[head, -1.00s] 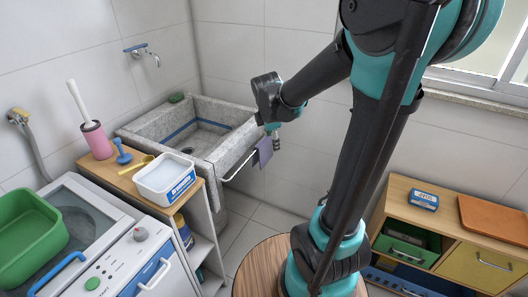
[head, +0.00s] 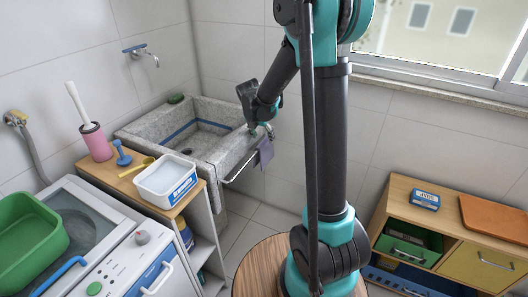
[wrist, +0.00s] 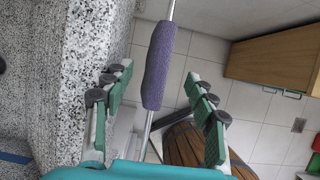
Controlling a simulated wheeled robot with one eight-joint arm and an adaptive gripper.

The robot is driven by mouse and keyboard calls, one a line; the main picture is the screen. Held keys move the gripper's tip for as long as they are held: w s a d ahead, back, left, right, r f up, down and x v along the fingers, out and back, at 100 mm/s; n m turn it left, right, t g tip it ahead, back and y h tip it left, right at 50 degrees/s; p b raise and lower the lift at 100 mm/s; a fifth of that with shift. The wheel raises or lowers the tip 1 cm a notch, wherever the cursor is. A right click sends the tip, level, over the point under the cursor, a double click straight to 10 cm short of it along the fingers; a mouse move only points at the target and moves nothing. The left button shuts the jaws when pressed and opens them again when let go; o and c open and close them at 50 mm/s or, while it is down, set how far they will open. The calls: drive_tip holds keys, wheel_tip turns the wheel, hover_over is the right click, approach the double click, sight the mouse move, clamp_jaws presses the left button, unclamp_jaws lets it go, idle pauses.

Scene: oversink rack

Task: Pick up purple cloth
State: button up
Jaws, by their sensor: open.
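The purple cloth (head: 266,152) hangs over a metal rail (head: 241,166) on the front of the stone sink (head: 225,157). In the wrist view the purple cloth (wrist: 158,66) is draped around the rail, between and ahead of my fingers. My gripper (head: 264,130) is above the cloth in the head view, by the sink's right corner. In the wrist view my gripper (wrist: 158,88) is open, with one finger on each side of the cloth's line. Nothing is held; whether the fingers are level with the cloth I cannot tell.
The sink's rough stone wall (wrist: 95,45) is close to my left finger in the wrist view. A round wooden top (head: 262,268) stands in front, and a wooden cabinet (head: 450,222) is at the right. A white tub (head: 166,180) sits on a shelf unit left of the sink.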

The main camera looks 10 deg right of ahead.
sight(266, 147)
drive_tip(key=x, duration=0.8)
drive_tip(key=shift+w+d+f, duration=0.1)
drive_tip(key=shift+w+f, duration=0.05)
drive_tip(key=shift+f, duration=0.15)
drive_tip(key=shift+f, duration=0.25)
idle(0.4)
drive_tip(key=c, duration=1.2)
drive_tip(key=shift+r, duration=0.1)
